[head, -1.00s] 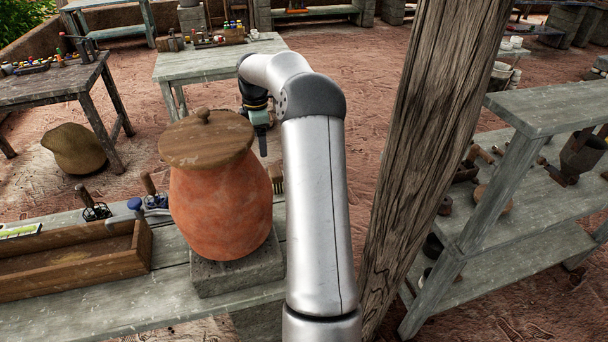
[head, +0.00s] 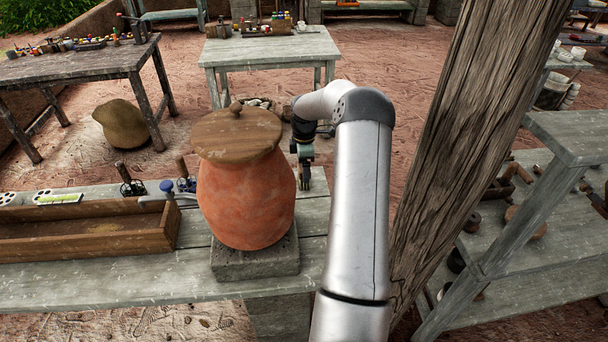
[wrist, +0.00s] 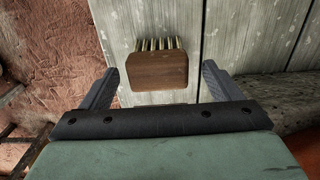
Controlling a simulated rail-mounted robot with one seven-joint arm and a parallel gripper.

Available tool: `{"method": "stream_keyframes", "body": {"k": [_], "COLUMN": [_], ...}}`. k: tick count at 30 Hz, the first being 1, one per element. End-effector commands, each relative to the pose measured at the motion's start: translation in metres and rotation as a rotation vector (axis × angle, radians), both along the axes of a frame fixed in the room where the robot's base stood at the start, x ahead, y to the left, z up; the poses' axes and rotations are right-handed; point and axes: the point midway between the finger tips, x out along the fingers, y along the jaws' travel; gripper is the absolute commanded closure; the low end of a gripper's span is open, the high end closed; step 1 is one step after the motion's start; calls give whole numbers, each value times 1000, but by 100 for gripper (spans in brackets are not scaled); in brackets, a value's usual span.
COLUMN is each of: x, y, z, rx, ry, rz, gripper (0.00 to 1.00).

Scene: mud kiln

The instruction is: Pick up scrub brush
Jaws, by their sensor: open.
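The scrub brush (wrist: 157,70) shows in the wrist view, a brown wooden block with a row of pale bristles pointing to the top of the picture. It is on or just above the grey plank table (wrist: 245,40). My gripper (wrist: 160,76) is open, with one finger to the left of the block and one to the right, both apart from it. In the head view my gripper (head: 304,180) points down just right of the clay jar (head: 245,205). I cannot make out the brush in the head view.
The lidded clay jar stands on a grey block (head: 255,258), close to the left of my gripper. A wooden tray (head: 85,232) lies further left. A thick wooden post (head: 470,140) rises to the right of my arm, before a shelf (head: 555,210).

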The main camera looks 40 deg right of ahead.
Motion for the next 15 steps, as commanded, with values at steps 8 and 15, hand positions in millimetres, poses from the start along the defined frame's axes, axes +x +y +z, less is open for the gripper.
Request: {"method": "stream_keyframes", "body": {"k": [8,15], "x": [2,2], "y": [0,-1], "z": [-38,-50], "rx": [3,1], "ry": [3,1], "rz": [0,0], "gripper": [15,15]}}
